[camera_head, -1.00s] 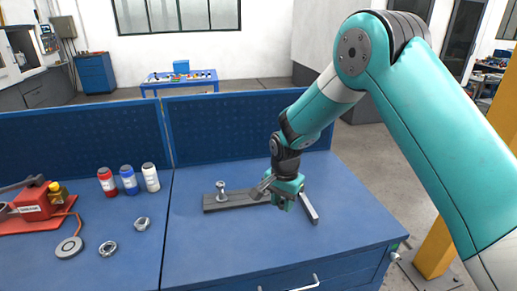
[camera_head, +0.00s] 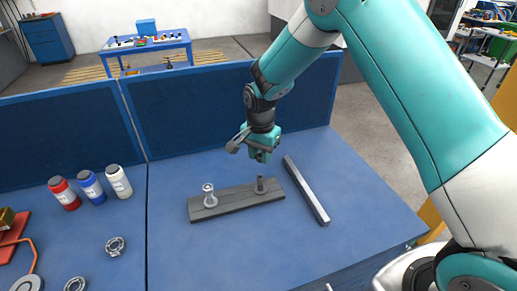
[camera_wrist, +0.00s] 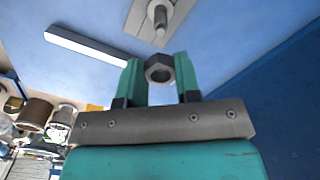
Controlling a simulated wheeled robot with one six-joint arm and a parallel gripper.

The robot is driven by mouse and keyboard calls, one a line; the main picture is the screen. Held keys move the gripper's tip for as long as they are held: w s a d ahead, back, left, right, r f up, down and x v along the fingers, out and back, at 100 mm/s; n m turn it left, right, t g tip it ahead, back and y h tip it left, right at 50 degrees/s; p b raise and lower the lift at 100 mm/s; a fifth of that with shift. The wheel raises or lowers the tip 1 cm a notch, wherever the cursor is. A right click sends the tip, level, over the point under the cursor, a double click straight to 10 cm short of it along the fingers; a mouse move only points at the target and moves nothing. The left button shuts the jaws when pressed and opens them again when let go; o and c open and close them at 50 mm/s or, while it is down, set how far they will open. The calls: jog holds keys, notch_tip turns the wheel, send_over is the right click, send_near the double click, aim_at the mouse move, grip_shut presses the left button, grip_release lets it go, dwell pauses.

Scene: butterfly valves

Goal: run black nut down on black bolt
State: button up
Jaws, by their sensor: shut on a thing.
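The black bolt (camera_head: 260,185) stands upright at the right end of a dark grey board (camera_head: 236,203) on the blue bench. It also shows in the wrist view (camera_wrist: 160,22). My gripper (camera_head: 260,156) hangs above and slightly behind the black bolt, apart from it. In the wrist view my gripper (camera_wrist: 159,80) is shut on a dark hex nut (camera_wrist: 158,67), the black nut, with its hole visible between the two green fingers. In that view the bolt appears beyond the nut, with a gap between them. In the head view the nut is too small to make out.
A silver bolt (camera_head: 209,196) with a ring or nut at its base stands at the board's left end. A loose grey bar (camera_head: 306,190) lies right of the board. Red, blue and white bottles (camera_head: 119,182) and a metal ring (camera_head: 115,246) are to the left. The front bench top is clear.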

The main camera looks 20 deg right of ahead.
aim_at(260, 175)
jog(key=shift+a+f+b, duration=0.15)
jog(key=shift+f+b, duration=1.5)
jog(key=shift+f, duration=0.9)
jog(key=shift+f+b, duration=0.55)
jog(key=shift+f, duration=0.35)
dwell(0.7)
jog(key=m, duration=0.6)
jog(key=shift+w+m, duration=0.1)
jog(key=shift+m, duration=0.2)
jog(key=m, duration=0.5)
jog(key=shift+w, duration=0.1)
jog(key=o, duration=0.7)
